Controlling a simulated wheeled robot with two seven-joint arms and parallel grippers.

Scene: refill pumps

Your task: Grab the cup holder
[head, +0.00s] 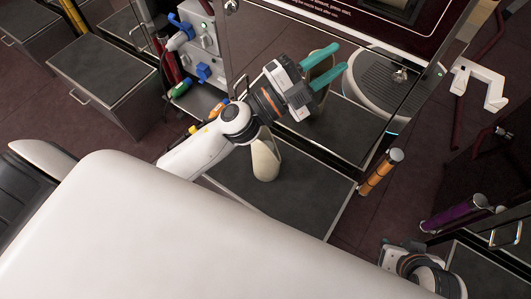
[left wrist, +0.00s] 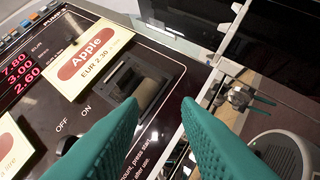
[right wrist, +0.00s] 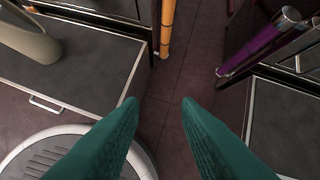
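A beige, rounded, open-topped holder (head: 265,160), which looks like the cup holder, stands on a dark platform below my left forearm, partly covered by it. Part of it shows at the upper left of the right wrist view (right wrist: 30,38). My left gripper (head: 337,58) is up and to the right of it, in front of the glossy pump front, with teal fingers apart and nothing between them. The left wrist view shows this gap too (left wrist: 161,103). My right gripper (right wrist: 160,102) is open and empty above the floor; its fingers are hidden in the head view.
The dark platform (head: 300,200) has a metal edge. An orange cylinder (head: 380,172) stands at its right, and a purple cylinder (head: 455,212) is farther right. An Apple price label (left wrist: 88,55) is on the pump panel. The glossy front mirrors parts of the scene.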

